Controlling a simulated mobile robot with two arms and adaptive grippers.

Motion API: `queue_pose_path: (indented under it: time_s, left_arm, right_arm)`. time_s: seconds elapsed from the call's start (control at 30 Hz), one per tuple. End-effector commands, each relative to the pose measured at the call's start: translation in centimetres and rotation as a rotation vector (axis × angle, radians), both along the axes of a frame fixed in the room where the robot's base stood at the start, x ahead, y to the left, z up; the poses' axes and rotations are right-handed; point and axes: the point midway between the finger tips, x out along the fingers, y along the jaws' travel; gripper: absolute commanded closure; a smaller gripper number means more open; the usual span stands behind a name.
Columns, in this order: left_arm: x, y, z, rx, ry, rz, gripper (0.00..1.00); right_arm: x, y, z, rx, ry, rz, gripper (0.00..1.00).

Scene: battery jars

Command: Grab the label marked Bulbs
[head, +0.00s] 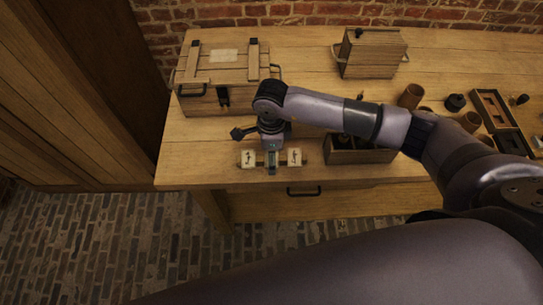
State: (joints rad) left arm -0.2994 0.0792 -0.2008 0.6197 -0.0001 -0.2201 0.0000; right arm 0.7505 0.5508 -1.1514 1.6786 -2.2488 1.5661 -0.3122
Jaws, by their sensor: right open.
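Two small cream label cards with dark markings, the left card (248,158) and the right card (294,157), sit near the table's front edge in the head view. Their markings are too small to read, so I cannot tell which is Bulbs. My right gripper (272,160) points down between the two cards and is open. It hides what lies directly under it, and I cannot tell whether it touches anything there. My left gripper is out of view.
A wooden chest (222,65) stands at the back left and an upright wooden box (370,55) at the back. An open wooden box (360,156) sits right of the cards, partly behind my arm. Jars and a tray (497,112) are on the right. The table front (185,170) is clear at left.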

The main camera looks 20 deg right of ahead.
Motion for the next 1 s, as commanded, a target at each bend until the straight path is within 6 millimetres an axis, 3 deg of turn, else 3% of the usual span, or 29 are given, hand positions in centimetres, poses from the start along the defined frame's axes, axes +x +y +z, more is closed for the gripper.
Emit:
queue_pose_path:
  time_s: [0.83, 1.0]
  left_arm:
    - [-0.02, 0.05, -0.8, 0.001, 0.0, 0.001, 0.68]
    - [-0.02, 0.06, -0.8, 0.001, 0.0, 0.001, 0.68]
  right_arm:
    - [0.01, -0.03, -0.44, -0.001, 0.0, 0.0, 0.25]
    - [0.01, -0.03, -0.44, 0.0, 0.0, 0.0, 0.36]
